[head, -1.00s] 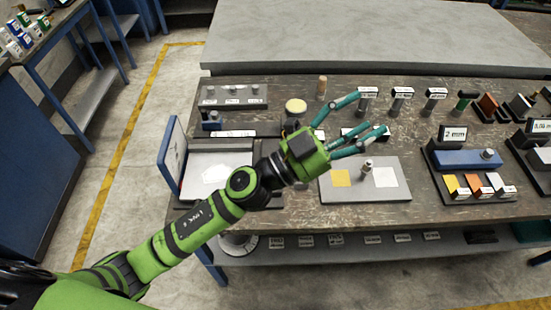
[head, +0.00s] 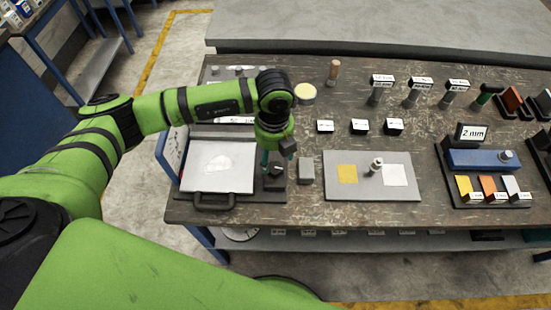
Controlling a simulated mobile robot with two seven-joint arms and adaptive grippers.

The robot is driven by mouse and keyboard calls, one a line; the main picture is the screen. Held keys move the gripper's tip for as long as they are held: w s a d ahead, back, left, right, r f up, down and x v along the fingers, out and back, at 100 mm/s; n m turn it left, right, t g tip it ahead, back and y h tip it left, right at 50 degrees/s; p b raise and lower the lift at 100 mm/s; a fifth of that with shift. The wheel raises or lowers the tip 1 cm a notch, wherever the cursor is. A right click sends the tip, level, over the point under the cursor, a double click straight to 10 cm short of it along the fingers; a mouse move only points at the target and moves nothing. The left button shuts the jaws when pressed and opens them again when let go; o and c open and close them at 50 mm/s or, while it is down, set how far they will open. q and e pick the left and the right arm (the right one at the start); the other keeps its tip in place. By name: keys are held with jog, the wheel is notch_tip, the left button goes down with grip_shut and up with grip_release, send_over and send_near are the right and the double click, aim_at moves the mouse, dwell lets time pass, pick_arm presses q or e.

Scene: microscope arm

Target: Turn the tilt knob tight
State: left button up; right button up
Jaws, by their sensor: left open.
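My left gripper (head: 278,160) points down, its teal fingers apart, over a small dark block (head: 275,183) at the right end of a dark base. The fingers straddle the top of this block or hang just above it; I cannot tell if they touch. The tilt knob cannot be made out for certain; the hand and wrist hide part of this spot. A pale plate (head: 217,168) with a whitish patch lies on the same base, just left of the gripper. My right gripper is not in view.
A grey block (head: 306,170) stands just right of the gripper. Further right, a grey board (head: 350,194) carries a small metal post (head: 376,165). Small labelled blocks (head: 359,127) stand behind. A blue block (head: 478,159) sits at the right. The table's front edge is clear.

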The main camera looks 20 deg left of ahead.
aim_at(275, 166)
pick_arm(q)
notch_tip(275, 166, down, 4)
jog(key=shift+r+p, duration=0.1)
jog(key=shift+p, duration=0.4)
jog(key=shift+f, duration=0.55)
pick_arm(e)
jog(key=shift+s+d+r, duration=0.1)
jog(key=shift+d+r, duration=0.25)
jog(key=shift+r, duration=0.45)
pick_arm(q)
jog(key=shift+c, duration=0.4)
jog(key=c, duration=1)
jog(key=shift+c, duration=0.2)
